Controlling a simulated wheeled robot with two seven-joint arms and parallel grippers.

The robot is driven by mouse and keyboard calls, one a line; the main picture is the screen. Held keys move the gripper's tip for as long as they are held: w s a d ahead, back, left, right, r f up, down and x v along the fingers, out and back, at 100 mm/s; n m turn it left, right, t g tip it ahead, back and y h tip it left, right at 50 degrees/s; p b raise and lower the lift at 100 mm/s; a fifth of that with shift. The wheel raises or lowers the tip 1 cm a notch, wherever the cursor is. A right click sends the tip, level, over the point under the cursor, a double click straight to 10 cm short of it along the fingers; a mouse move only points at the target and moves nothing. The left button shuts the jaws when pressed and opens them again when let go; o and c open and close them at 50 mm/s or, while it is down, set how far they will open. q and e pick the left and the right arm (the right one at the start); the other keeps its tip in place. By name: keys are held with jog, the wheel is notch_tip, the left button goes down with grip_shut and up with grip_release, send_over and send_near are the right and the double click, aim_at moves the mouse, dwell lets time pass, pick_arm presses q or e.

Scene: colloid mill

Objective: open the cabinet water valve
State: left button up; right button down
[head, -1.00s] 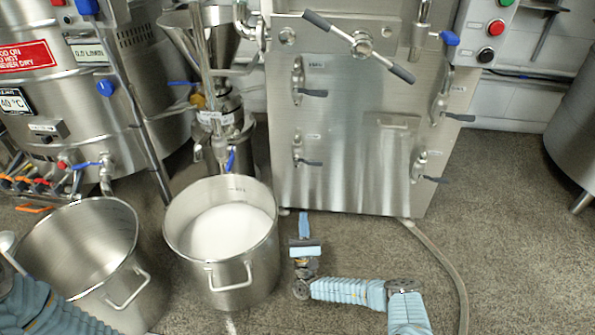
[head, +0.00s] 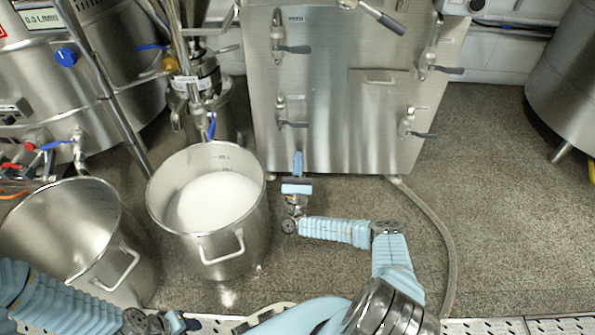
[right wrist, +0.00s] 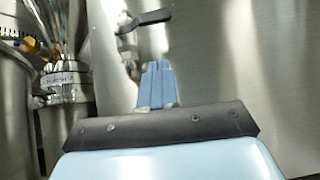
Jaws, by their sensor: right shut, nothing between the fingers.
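The steel cabinet (head: 330,130) stands behind my right gripper. Lever valves with dark handles sit along its sides: upper left (head: 294,49), lower left (head: 294,124), upper right (head: 447,69) and lower right (head: 422,135). The labels are too small to tell which is water. My right gripper (head: 298,158) is shut and empty, below the lower-left handle. In the right wrist view its blue fingers (right wrist: 157,85) point up, below and apart from a dark lever handle (right wrist: 146,20). My left gripper (head: 178,323) is at the bottom left, its fingers unclear.
A steel pot with white contents (head: 158,200) stands left of my right gripper. An empty pot (head: 15,225) stands farther left. A grey hose (head: 440,225) runs along the floor on the right. The floor (head: 510,220) beyond it is clear.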

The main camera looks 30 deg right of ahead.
aim_at(300, 125)
notch_tip(300, 125, up, 7)
jog(key=w+d, duration=0.1)
jog(key=w, duration=0.1)
jog(key=shift+d+f, duration=0.15)
jog(key=shift+d, duration=0.15)
jog(key=shift+d, duration=0.1)
